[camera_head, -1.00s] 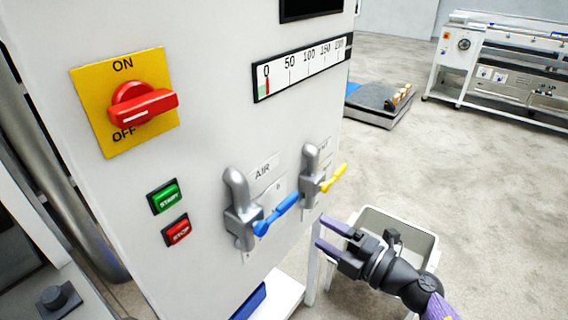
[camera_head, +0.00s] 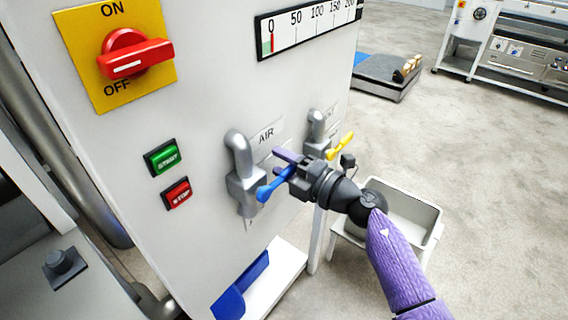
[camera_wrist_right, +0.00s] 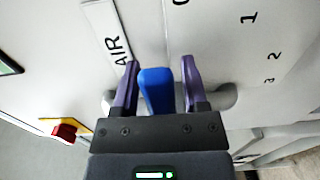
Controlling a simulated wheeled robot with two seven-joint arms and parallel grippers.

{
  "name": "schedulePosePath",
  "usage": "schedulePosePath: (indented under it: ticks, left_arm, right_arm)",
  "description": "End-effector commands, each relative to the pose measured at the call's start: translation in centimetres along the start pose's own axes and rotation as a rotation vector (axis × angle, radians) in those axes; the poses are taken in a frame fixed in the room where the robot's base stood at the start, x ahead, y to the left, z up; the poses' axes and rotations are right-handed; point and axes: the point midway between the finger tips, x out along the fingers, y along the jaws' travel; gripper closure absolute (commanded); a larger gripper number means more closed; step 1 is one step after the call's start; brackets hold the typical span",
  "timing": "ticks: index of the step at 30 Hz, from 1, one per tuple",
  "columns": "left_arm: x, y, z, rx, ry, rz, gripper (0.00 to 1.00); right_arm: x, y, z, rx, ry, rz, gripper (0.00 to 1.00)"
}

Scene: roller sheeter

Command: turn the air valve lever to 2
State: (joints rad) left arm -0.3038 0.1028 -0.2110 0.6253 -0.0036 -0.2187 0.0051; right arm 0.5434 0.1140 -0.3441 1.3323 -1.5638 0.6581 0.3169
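The air valve (camera_head: 241,182) is a grey metal fitting on the white panel, beside the AIR label (camera_wrist_right: 113,45). Its blue lever (camera_head: 268,190) sticks out to the right in the head view. My right gripper (camera_head: 281,163) is at the lever, coming from the right. In the right wrist view the blue lever (camera_wrist_right: 157,92) lies between the two purple fingers (camera_wrist_right: 158,78), with narrow gaps at its sides. The gripper is open around it. The scale marks 1 (camera_wrist_right: 249,17), 2 (camera_wrist_right: 274,56) and 3 (camera_wrist_right: 269,82) show on the panel. My left gripper is out of view.
A second valve with a yellow lever (camera_head: 341,146) sits just right of my right gripper. A red rotary switch (camera_head: 133,55) and START (camera_head: 161,157) and STOP (camera_head: 177,193) buttons are on the left. A pale bin (camera_head: 418,222) stands behind my right arm.

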Motion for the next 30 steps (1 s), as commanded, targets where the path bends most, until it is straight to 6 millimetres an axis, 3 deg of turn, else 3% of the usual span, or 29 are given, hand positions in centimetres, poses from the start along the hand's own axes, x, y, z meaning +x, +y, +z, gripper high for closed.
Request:
schedulePosePath:
  ticks: [1, 7, 30]
  left_arm:
    - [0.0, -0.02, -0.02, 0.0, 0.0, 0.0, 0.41]
    - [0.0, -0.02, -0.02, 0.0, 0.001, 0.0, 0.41]
    - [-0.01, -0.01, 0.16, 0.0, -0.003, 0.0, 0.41]
  right_arm:
    - [-0.01, -0.01, 0.0, 0.0, 0.0, 0.0, 0.56]
    - [-0.03, -0.02, 0.01, 0.0, 0.0, 0.0, 0.99]
    - [-0.05, -0.06, 0.01, 0.0, 0.0, -0.001, 1.0]
